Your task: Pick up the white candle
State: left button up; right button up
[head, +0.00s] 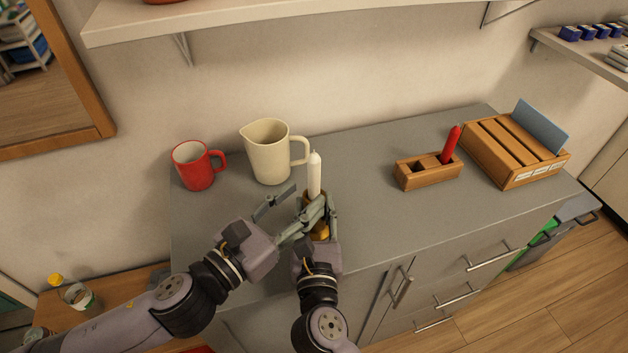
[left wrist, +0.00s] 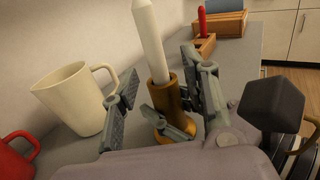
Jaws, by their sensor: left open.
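The white candle (head: 315,174) stands upright in a brass-coloured candle holder (head: 320,232) on the grey counter. In the left wrist view the candle (left wrist: 150,40) rises out of the holder (left wrist: 167,95), with its top cut off by the frame edge. My left gripper (head: 301,198) is open beside the holder, its fingers spread and the candle above them. My right gripper (head: 325,208) is at the holder, close to the left one. The overlapping fingers hide part of the holder, and I cannot tell whether the right gripper closes on it.
A cream pitcher (head: 268,156) and a red mug (head: 194,168) stand left of the candle. To the right are a wooden box (head: 427,176) with a red candle (head: 452,143) and a slatted wooden organizer (head: 512,150). A shelf (head: 200,22) hangs above. The counter between candle and box is clear.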

aim_at(310, 188)
pick_arm(q)
jog(key=x, duration=0.5)
jog(key=shift+w+a+r, duration=0.1)
jog(key=shift+a+r, duration=0.05)
jog(key=shift+c, duration=0.5)
grip_shut()
